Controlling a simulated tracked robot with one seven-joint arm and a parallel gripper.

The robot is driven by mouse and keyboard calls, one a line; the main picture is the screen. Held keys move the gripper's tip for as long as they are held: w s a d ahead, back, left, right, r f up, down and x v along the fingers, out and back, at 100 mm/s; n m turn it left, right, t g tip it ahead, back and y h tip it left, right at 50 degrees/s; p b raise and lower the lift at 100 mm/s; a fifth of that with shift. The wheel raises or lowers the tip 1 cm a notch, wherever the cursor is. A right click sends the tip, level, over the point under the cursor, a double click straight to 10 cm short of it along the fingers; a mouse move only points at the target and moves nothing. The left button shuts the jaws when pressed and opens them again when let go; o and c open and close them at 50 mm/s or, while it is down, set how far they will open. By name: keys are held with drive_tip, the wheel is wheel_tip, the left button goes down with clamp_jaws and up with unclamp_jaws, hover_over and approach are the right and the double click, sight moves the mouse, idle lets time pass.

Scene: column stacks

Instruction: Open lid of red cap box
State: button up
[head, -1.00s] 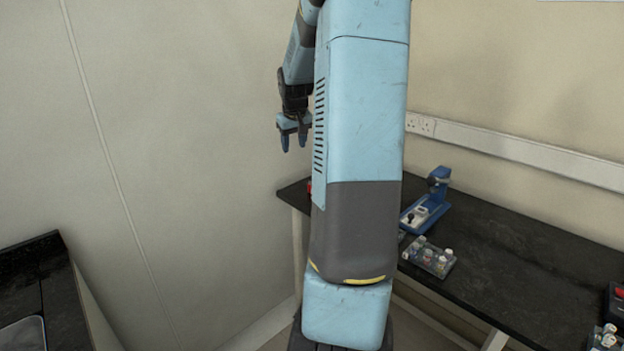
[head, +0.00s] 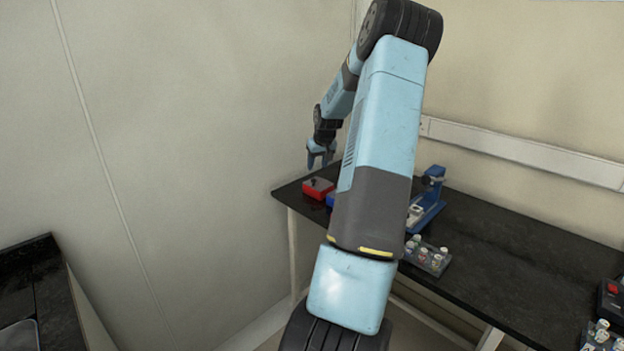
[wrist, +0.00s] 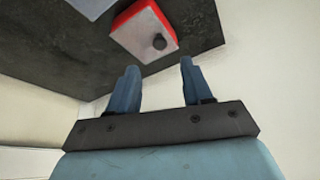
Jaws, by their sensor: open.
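The red cap box (head: 318,188) sits at the far left corner of the black bench, with a dark knob on its top. In the wrist view the red box (wrist: 132,24) shows a pale face with a dark round knob, beyond my fingertips. My gripper (head: 320,161) is above the red box in the head view, apart from it, fingers pointing down. In the wrist view my gripper (wrist: 158,75) has its two blue fingers spread with nothing between them.
A blue box (head: 331,199) stands right beside the red one, partly hidden by my arm. A blue instrument (head: 430,200) and a rack of several vials (head: 427,256) are farther right on the black bench (head: 500,262). A wall is close on the left.

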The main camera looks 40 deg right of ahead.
sight(314, 180)
drive_tip(key=x, duration=0.8)
drive_tip(key=shift+f, duration=0.1)
clamp_jaws()
idle(0.4)
